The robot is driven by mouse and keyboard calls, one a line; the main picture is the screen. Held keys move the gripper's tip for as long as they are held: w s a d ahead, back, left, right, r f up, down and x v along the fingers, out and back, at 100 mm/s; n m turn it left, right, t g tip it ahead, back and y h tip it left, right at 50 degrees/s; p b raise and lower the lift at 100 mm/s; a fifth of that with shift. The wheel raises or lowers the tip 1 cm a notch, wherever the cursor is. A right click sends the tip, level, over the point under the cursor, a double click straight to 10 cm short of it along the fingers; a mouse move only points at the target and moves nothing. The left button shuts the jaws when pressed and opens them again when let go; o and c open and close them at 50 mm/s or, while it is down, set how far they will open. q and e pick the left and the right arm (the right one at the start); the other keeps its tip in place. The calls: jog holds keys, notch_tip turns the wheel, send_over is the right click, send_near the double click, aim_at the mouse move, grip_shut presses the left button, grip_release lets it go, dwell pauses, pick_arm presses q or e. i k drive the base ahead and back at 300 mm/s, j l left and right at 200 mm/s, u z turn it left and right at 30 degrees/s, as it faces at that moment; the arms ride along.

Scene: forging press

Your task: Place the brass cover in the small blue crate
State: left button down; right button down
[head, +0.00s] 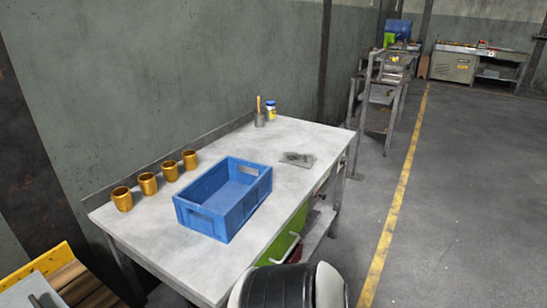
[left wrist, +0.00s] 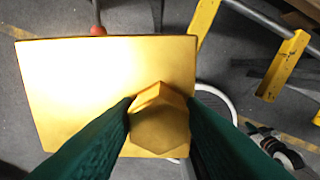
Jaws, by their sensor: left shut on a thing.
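The brass cover (left wrist: 85,85) is a flat, roughly square golden plate with a hexagonal knob (left wrist: 160,122). It fills much of the left wrist view. My left gripper (left wrist: 159,104), with dark green fingers, is shut on that knob, and the plate lies beyond the fingertips. The floor shows past the plate's edges. The small blue crate (head: 190,216) stands on the grey workbench in the head view, and its visible inside looks empty. My left gripper and the cover are not seen in the head view. My right gripper is in neither view.
Several brass cups (head: 148,183) stand in a row left of the crate. A flat grey plate (head: 297,159), a brush in a holder (head: 259,115) and a small jar (head: 271,111) are at the bench's back. The workbench (head: 150,232) is bare in front.

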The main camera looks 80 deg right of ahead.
aim_at(228, 205)
jog(key=z, duration=1.45)
